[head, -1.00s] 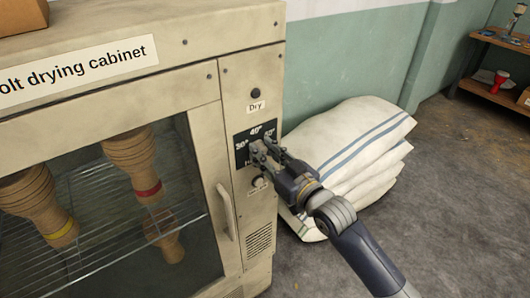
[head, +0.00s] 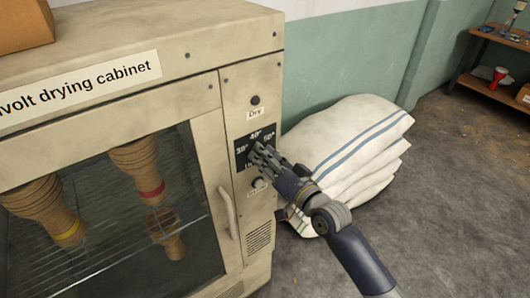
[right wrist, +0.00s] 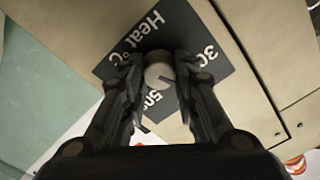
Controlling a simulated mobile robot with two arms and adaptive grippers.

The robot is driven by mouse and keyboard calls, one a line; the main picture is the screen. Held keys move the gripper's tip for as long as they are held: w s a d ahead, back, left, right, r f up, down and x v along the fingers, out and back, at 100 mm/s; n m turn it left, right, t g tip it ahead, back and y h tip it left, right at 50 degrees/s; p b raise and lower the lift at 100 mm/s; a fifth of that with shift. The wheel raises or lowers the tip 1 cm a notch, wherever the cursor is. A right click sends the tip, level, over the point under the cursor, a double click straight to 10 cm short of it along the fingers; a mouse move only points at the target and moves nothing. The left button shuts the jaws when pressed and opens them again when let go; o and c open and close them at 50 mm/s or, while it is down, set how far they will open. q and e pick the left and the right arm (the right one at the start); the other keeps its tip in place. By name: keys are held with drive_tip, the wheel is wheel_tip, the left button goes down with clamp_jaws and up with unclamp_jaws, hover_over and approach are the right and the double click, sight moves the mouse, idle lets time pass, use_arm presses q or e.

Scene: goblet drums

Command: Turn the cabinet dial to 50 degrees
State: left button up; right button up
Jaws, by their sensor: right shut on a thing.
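The dial (right wrist: 158,72) is a round, pale knob on a black plate marked Heat °C in the right wrist view. A short dark line on it points toward the right finger, between the 30 and 50 marks; its exact reading is unclear. My right gripper (right wrist: 157,80) is shut on the dial, one finger on each side. In the head view my right gripper (head: 260,158) covers the dial, in front of the black plate (head: 241,157) on the cabinet (head: 205,94). The 30, 40 and 50 marks show around it. My left gripper is not in view.
A small lower knob (head: 258,183) sits just below the gripper. A door handle (head: 227,213) is to its left, beside the glass door with wooden drum shells (head: 140,165) inside. White sacks (head: 350,150) are stacked close on the right.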

drive_tip(key=m+p, duration=0.4)
drive_tip(key=m, duration=1.2)
drive_tip(key=shift+w, duration=0.1)
drive_tip(key=shift+m, duration=0.3)
drive_tip(key=o, duration=1)
drive_tip(key=shift+o, duration=0.2)
drive_tip(key=shift+f, duration=0.15)
